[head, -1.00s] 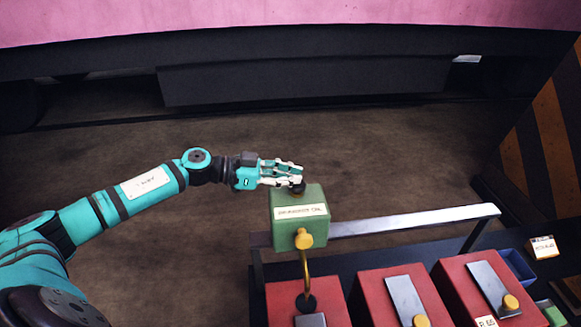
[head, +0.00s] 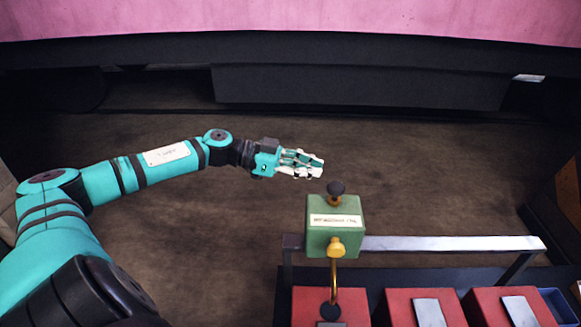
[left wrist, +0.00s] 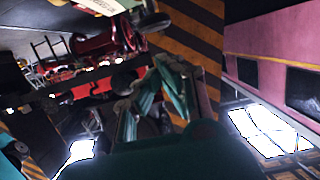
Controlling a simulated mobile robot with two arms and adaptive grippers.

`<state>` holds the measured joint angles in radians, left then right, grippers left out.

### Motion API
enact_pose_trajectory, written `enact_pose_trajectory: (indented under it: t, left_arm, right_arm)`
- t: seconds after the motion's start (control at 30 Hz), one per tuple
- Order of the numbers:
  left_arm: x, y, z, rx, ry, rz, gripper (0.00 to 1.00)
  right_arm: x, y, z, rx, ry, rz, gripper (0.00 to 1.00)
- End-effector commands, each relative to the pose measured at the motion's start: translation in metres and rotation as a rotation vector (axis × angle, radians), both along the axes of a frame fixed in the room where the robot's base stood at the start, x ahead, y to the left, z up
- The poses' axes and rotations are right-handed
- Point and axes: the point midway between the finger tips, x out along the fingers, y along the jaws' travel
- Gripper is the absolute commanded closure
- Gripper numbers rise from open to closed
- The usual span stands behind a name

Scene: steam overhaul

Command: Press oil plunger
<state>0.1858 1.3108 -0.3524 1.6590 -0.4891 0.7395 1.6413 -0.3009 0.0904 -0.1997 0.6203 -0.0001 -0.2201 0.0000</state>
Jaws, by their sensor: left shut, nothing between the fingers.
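The oil dispenser (head: 336,240) is a green box with a white label, standing over the bench in the head view. Its dark plunger knob (head: 336,188) sticks up from the top, uncovered. A yellow knob (head: 336,247) and a brass spout (head: 333,278) are on its front. My left gripper (head: 320,168) is shut and empty, above and slightly left of the plunger in the picture, apparently apart from it. In the left wrist view the fingers (left wrist: 165,90) show close together, with a dark round knob (left wrist: 152,22) beyond them. My right gripper is not in view.
Red boxes (head: 388,305) with metal plates line the bench below the dispenser. A metal rail (head: 450,243) runs along the bench's back edge. A blue bin (head: 560,302) is at the right. The brown floor behind the rail is clear. A pink vehicle side (head: 290,20) spans the top.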

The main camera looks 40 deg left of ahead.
Motion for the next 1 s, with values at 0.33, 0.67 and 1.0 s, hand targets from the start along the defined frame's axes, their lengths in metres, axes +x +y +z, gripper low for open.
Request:
enact_pose_trajectory:
  t: [0.33, 0.67, 1.0]
  left_arm:
    - [-0.025, 0.032, 0.009, 0.002, 0.007, 0.001, 1.00]
    - [-0.029, 0.039, 0.014, 0.000, -0.001, 0.000, 1.00]
    - [-0.029, 0.039, 0.014, 0.000, -0.003, 0.000, 1.00]
  right_arm:
    - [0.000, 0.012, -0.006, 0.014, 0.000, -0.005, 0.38]
    - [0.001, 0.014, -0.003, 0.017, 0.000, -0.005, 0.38]
    - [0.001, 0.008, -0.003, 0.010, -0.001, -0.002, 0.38]
